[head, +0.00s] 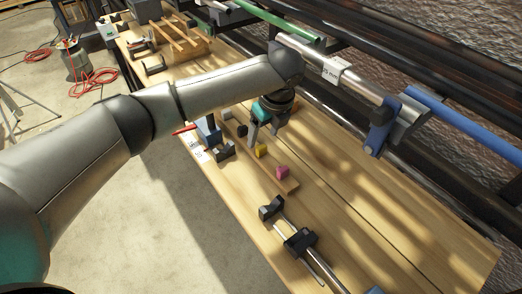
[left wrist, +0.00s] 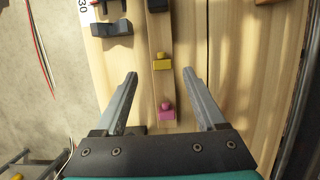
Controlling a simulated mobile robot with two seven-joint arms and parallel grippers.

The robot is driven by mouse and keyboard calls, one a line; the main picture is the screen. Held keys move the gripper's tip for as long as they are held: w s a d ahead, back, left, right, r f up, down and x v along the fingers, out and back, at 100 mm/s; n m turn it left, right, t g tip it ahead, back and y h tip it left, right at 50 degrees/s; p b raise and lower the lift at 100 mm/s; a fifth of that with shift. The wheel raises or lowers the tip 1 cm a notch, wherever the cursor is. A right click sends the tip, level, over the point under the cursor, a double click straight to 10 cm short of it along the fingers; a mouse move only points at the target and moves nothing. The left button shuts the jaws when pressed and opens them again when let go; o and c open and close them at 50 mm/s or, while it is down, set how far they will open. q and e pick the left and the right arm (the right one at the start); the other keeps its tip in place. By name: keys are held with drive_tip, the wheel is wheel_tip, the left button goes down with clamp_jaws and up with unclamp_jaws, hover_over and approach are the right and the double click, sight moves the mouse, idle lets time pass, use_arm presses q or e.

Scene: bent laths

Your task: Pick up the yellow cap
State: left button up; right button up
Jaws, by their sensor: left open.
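The yellow cap (head: 261,151) is a small block on a narrow wooden lath on the bench. In the left wrist view the yellow cap (left wrist: 162,63) lies near the level of the fingertips, between their lines and just beyond them. My left gripper (head: 265,138) is open and empty, pointing down above the lath beside the yellow cap. Its two grey fingers (left wrist: 160,74) are spread to either side of the lath in the left wrist view. Its exact height above the cap is hard to tell. My right gripper is not in view.
A pink cap (head: 282,172) sits on the same lath, nearer the front; it also shows between the fingers (left wrist: 167,111). A black clamp piece (head: 224,151) lies left of the lath. A bar clamp (head: 288,232) lies in front. Racked bars and clamps (head: 385,118) border the bench's right side.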

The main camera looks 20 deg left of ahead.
sight(261, 146)
use_arm(q)
drive_tip(key=x, duration=0.2)
drive_tip(key=b+x, duration=0.1)
drive_tip(key=x, duration=0.2)
drive_tip(key=shift+w+f, duration=0.1)
drive_tip(key=shift+w, duration=0.15)
clamp_jaws()
idle(0.4)
